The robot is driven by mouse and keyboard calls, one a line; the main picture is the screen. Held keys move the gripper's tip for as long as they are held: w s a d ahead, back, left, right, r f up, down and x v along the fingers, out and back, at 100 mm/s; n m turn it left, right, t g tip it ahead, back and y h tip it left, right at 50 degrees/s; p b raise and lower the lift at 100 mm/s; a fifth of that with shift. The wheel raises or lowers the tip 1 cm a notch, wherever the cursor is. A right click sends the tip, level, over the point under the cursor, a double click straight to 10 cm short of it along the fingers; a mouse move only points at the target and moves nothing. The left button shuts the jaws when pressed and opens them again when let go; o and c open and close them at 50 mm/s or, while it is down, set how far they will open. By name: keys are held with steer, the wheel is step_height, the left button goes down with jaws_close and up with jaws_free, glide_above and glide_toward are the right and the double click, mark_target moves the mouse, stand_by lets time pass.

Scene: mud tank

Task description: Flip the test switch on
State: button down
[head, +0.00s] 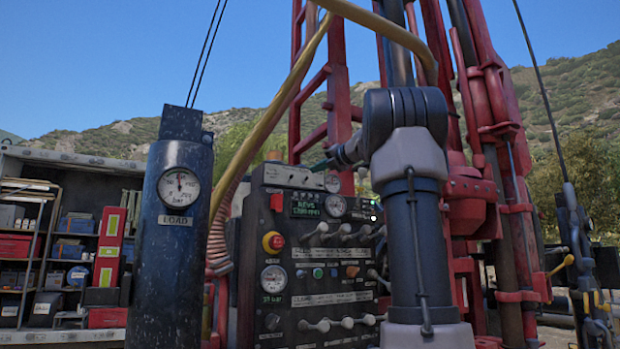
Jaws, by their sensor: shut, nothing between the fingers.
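The control panel (300,260) stands in the middle of the head view, carrying levers, buttons, gauges and a small green-lit display (306,205). A light grey plate (290,176) with small fittings sits along its top. The labels are too small to read, so I cannot tell which fitting is the test switch or how it is set. My arm rises in front of the panel's right side and bends left at the top. My gripper (322,164) is small and partly hidden at the end of the wrist, shut and empty, by the plate's upper right. I cannot tell whether it touches anything.
A dark cylinder with a LOAD gauge (179,187) stands left of the panel. The red drill mast (490,150) rises behind. Shelves with boxes (75,220) stand at the far left. Horizontal levers (340,323) stick out from the panel.

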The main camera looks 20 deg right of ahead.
steer(key=s, duration=0.1)
steer(key=s+r, duration=0.1)
steer(key=s+d+r, duration=0.1)
steer(key=s, duration=0.1)
steer(key=shift+d+r, duration=0.1)
steer(key=shift+r, duration=0.15)
steer(key=s+a+f+n+g, duration=0.3)
steer(key=s+a+f+n, duration=0.45)
steer(key=f+n, duration=0.35)
steer(key=s+a+f+n+g, duration=0.3)
steer(key=s+a+f+n, duration=0.3)
steer(key=a+f+n, duration=0.45)
steer(key=s+f+n+g+h, duration=0.1)
steer(key=s+f+n, duration=0.6)
steer(key=f, duration=0.3)
steer(key=s+a+f+n+g+h, duration=0.1)
steer(key=s+f+n+g, duration=0.1)
steer(key=s+f+n, duration=0.5)
step_height(320, 180, down, 4)
steer(key=shift+s+a+f+n+h, duration=0.1)
steer(key=shift+s+a+n+h, duration=0.2)
steer(key=shift+n, duration=0.75)
